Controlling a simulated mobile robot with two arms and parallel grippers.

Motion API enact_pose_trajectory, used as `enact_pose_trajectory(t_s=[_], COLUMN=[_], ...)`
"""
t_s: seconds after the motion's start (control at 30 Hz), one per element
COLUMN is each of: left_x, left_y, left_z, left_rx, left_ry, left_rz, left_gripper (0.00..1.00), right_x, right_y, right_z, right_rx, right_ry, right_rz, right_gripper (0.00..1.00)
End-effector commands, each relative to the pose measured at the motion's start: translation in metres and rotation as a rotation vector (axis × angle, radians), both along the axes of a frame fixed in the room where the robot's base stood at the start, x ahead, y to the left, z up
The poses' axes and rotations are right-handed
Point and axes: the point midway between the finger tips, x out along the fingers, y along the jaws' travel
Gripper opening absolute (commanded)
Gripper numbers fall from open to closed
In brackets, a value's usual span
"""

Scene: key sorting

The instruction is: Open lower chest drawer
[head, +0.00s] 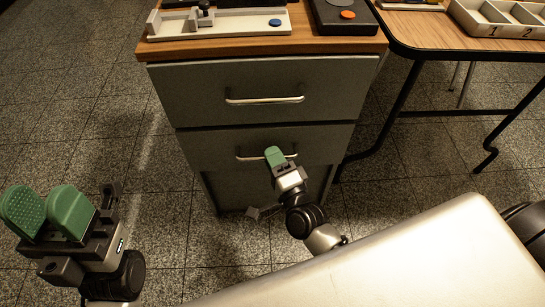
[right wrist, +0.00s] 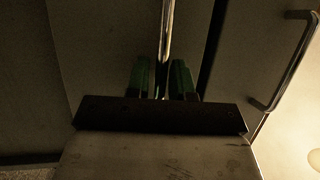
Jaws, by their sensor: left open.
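The grey chest's lower drawer (head: 215,147) has a thin metal bar handle (head: 249,158). My right gripper (head: 277,158) is at this handle, right of its middle, with a green finger over the bar. In the right wrist view the handle (right wrist: 167,30) runs in between the two green fingers (right wrist: 161,80). A narrow dark gap shows between them; whether they press on the bar I cannot tell. My left gripper (head: 46,213) is open and empty, away from the chest at the lower left.
The upper drawer (head: 200,90) looks shut; its handle (head: 264,100) also shows in the right wrist view (right wrist: 288,68). The wooden top holds a white tray (head: 235,25) and a dark box (head: 335,25). A table (head: 430,35) stands at right. Tiled floor is clear at left.

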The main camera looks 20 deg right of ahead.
Motion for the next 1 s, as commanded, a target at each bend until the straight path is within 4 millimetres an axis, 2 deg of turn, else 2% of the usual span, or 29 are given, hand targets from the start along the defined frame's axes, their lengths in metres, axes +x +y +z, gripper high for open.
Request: enact_pose_trajectory(t_s=[0.33,0.5,0.83,1.0], left_x=[0.001,0.0,0.0,-0.001], left_y=[0.0,0.0,0.0,0.0], left_z=[0.001,0.001,0.002,0.006], left_rx=[0.001,0.0,0.0,-0.003], left_ry=[-0.006,-0.005,-0.006,-0.006], left_rz=[-0.001,0.0,0.0,0.0], left_gripper=[0.43,0.43,0.43,0.43], right_x=[0.005,0.005,0.003,-0.01], right_y=[0.001,0.001,0.001,0.005], right_z=[0.001,0.001,0.001,0.002], right_rx=[0.0,0.0,0.0,-0.001], right_ry=[0.001,0.001,0.002,0.005], right_rz=[0.001,0.001,0.001,0.003], right_gripper=[0.22,0.0,0.0,0.0])
